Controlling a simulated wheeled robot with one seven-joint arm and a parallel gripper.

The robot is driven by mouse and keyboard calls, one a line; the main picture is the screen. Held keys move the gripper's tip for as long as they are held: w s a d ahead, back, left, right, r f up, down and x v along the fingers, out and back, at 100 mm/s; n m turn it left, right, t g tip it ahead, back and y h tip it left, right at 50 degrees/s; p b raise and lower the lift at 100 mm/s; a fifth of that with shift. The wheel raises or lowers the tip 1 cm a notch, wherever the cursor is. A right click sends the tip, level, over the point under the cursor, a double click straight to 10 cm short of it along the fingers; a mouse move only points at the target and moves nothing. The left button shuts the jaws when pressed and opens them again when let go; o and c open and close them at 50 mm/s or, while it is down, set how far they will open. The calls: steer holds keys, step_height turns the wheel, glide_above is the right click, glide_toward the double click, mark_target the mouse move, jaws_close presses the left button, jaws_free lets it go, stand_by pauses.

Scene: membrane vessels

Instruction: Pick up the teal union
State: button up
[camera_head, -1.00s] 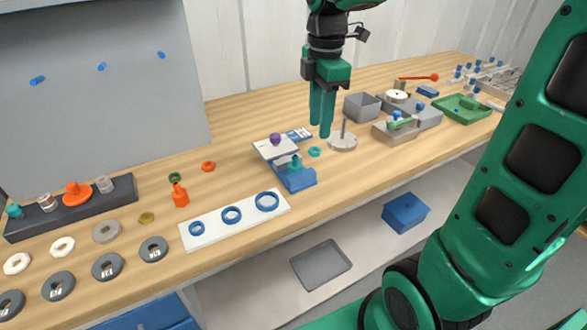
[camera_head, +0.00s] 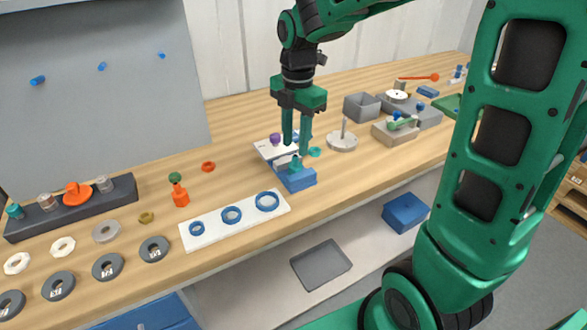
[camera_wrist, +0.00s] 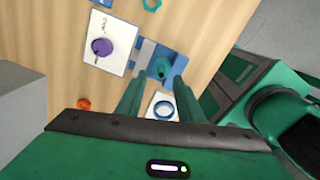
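A small teal fitting, which I take as the teal union (camera_head: 296,162), stands upright in a blue holder (camera_head: 299,181) near the middle of the bench. It also shows in the wrist view (camera_wrist: 162,69). My gripper (camera_head: 296,153) points down at the fitting, with its fingers apart. In the wrist view the fingertips (camera_wrist: 159,82) appear on either side of the fitting, with nothing held. Whether they are level with it or still above it I cannot tell. A separate teal ring (camera_head: 315,152) lies on the bench behind and right of the holder.
A white card with a purple knob (camera_head: 275,139) is close behind the holder. A white plate with blue rings (camera_head: 232,215) lies front left. A grey disc with an upright pin (camera_head: 342,141) stands right. An orange fitting (camera_head: 180,195) is left; bench between is clear.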

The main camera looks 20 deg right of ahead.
mark_target(295, 155)
steer(key=shift+f, duration=1.75)
jaws_close()
